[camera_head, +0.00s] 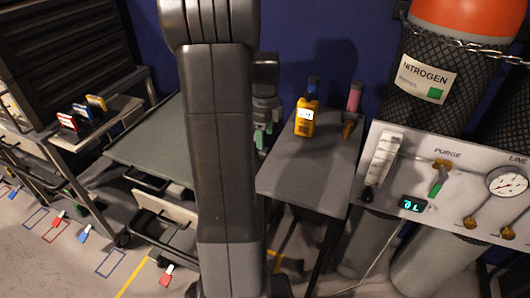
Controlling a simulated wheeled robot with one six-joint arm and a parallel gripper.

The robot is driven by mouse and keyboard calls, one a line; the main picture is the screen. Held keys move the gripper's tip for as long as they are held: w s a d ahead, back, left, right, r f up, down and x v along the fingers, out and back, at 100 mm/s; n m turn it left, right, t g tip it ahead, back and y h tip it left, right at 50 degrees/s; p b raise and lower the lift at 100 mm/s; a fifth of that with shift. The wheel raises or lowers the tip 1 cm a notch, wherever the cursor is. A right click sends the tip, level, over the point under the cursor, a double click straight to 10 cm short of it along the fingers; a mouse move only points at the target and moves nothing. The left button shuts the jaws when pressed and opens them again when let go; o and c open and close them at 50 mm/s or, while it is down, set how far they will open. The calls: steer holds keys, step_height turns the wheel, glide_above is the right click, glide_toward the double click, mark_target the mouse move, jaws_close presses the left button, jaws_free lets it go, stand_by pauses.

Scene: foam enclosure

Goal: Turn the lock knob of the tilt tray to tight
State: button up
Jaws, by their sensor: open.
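A flat grey-green tray (150,140), which looks like the tilt tray, lies left of centre in the head view. My upright arm covers its right part. I cannot make out its lock knob; it may be hidden behind my arm. My gripper (263,140) shows partly behind the right side of my arm, with greenish fingertips pointing down. It is open, and I see nothing held in it. It is beyond the visible right part of the tray, near the left edge of a grey side table. I cannot tell its exact distance from the tray.
The grey side table (305,165) holds a yellow meter (306,118) and two small upright items. A purge panel (450,190) stands right, before chained nitrogen cylinders (425,80). A dark drawer cabinet (65,55) stands left. Coloured tags lie on the floor at lower left.

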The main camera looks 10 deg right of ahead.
mark_target(265, 150)
step_height(265, 150, down, 7)
steer(key=shift+r+b, duration=0.15)
steer(key=shift+b, duration=0.25)
steer(key=c, duration=1)
